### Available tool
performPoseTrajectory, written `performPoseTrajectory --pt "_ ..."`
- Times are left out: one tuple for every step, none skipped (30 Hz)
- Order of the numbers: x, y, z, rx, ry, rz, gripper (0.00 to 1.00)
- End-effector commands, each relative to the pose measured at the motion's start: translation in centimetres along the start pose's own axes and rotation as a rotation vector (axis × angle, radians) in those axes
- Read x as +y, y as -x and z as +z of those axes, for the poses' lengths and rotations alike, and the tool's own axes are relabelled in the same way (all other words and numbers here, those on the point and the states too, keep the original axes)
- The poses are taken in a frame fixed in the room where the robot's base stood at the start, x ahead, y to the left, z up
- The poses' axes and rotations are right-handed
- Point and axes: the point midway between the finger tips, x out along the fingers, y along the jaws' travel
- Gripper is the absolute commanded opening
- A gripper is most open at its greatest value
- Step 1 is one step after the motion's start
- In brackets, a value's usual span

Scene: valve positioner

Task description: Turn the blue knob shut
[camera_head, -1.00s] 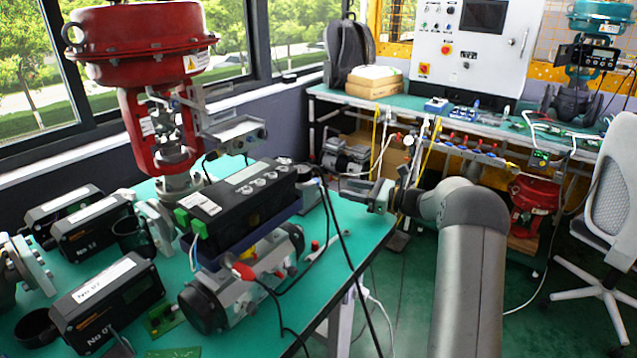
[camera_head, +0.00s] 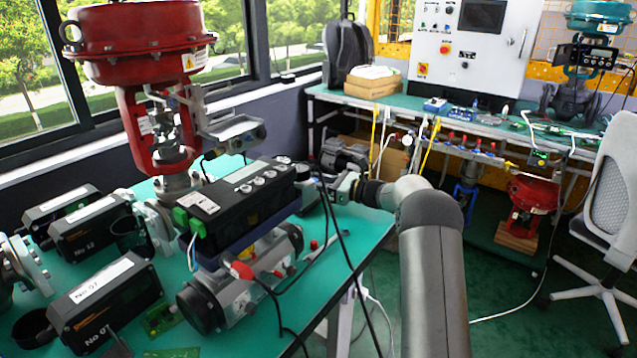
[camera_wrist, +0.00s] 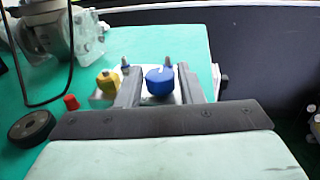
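The blue knob (camera_wrist: 159,82) shows in the wrist view, with a pale mark on top, on a light metal block. My gripper (camera_wrist: 159,85) is open, with one finger on each side of the blue knob and narrow gaps visible. I cannot tell how deep the fingers reach around it. A yellow knob (camera_wrist: 107,83) is just left of the left finger. In the head view my gripper (camera_head: 335,189) is at the table's right edge, beside the black positioner box (camera_head: 235,205). The blue knob is not clearly visible there.
A red knob (camera_wrist: 71,102) and a black wheel (camera_wrist: 32,127) are left of my gripper in the wrist view. A black cable (camera_head: 337,222) hangs near my gripper. A red valve actuator (camera_head: 140,50) stands on the green table (camera_head: 368,238).

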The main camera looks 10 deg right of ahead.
Motion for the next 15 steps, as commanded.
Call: performPoseTrajectory --pt "0.0 0.01 0.01 0.0 0.0 0.0 0.2" --pt "0.01 0.01 0.01 0.0 0.0 0.0 0.11" --pt "0.01 0.01 0.01 0.0 0.0 0.0 0.05" --pt "0.01 0.01 0.01 0.0 0.0 0.0 0.05" --pt "0.01 0.02 0.01 0.0 0.0 0.0 0.05" --pt "0.01 0.02 0.01 0.0 0.0 0.0 0.06" --pt "0.01 0.02 0.01 0.0 0.0 -0.001 0.06" --pt "0.01 0.02 0.01 0.0 0.0 -0.003 0.06" --pt "0.03 0.03 0.01 0.0 0.001 -0.006 0.06" --pt "0.04 0.04 0.01 0.0 0.001 -0.01 0.06" --pt "0.07 0.04 0.01 0.0 0.001 -0.015 0.06" --pt "0.1 0.06 -0.01 0.0 0.001 -0.024 0.06" --pt "0.11 0.06 -0.02 0.001 0.001 -0.033 0.06" --pt "0.13 0.06 -0.05 0.0 0.0 -0.044 0.06" --pt "0.19 0.04 -0.07 -0.001 -0.001 -0.06 0.06"
